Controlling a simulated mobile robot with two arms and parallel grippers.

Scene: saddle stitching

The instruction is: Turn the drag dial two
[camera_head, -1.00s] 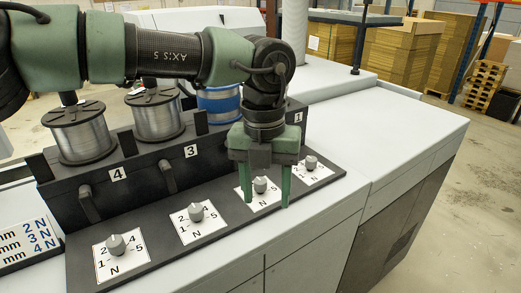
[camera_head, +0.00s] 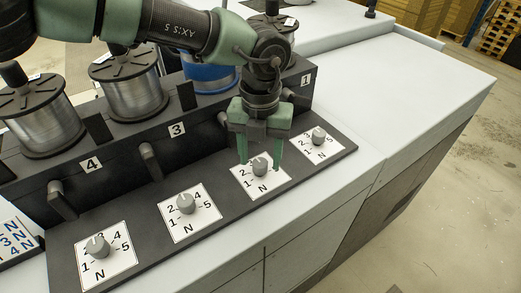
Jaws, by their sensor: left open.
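The drag dial two (camera_head: 260,166) is a small grey knob on a white number card, third from the left in a row of similar dials. My left gripper (camera_head: 260,163) is open and points down over this dial. Its two green fingers stand to the left and right of the knob. I cannot tell whether they touch it or how high above the card they are. Part of the card's upper edge is hidden by the gripper. I cannot clearly read the knob's setting. My right gripper is not in view.
Other dials stand on the dark panel: one to the right (camera_head: 319,136), two to the left (camera_head: 186,203) (camera_head: 97,247). Wire spools (camera_head: 130,88) and a dark block with levers (camera_head: 151,162) stand behind. A white machine top (camera_head: 400,80) is clear at the right.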

